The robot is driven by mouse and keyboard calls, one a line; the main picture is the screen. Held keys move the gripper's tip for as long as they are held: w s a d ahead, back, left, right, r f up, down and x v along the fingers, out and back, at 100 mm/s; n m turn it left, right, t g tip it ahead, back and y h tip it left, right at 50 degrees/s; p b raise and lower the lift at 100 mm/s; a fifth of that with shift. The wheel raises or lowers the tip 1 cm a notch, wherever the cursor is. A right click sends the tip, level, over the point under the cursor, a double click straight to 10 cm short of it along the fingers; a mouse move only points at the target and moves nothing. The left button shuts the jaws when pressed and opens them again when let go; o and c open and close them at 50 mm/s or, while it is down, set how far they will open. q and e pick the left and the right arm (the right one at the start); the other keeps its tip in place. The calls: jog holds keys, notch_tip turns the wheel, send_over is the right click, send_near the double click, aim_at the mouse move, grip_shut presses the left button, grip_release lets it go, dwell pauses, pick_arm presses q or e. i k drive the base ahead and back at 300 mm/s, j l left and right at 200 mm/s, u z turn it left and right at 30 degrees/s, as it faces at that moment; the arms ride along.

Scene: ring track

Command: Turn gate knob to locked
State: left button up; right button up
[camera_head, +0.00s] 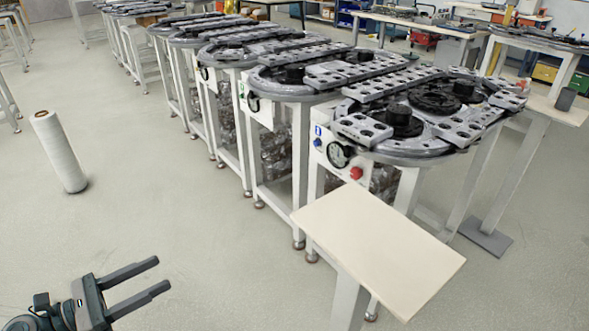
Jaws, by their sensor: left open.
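The nearest ring-track station has a white front panel (322,148). My left gripper (162,274) is at the lower left, over the floor. Its two dark fingers are apart, with nothing between them. It is well to the left of the panel and not touching anything. My right gripper is not in view.
A beige board (378,247) on a white post stands just in front of the panel. Similar ring-track stations (270,82) run back to the left. A white roll (60,152) stands on the floor at left. The floor (170,190) between the roll and the stations is clear.

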aim_at(356, 173)
jog(key=i+l, duration=0.15)
jog(key=l, duration=0.15)
jog(key=i+l, duration=0.15)
jog(key=l, duration=0.2)
jog(key=i+l, duration=0.15)
jog(key=l, duration=0.15)
jog(key=i+l+u, duration=0.1)
jog(key=l, duration=0.2)
jog(key=i+l, duration=0.15)
jog(key=l, duration=0.2)
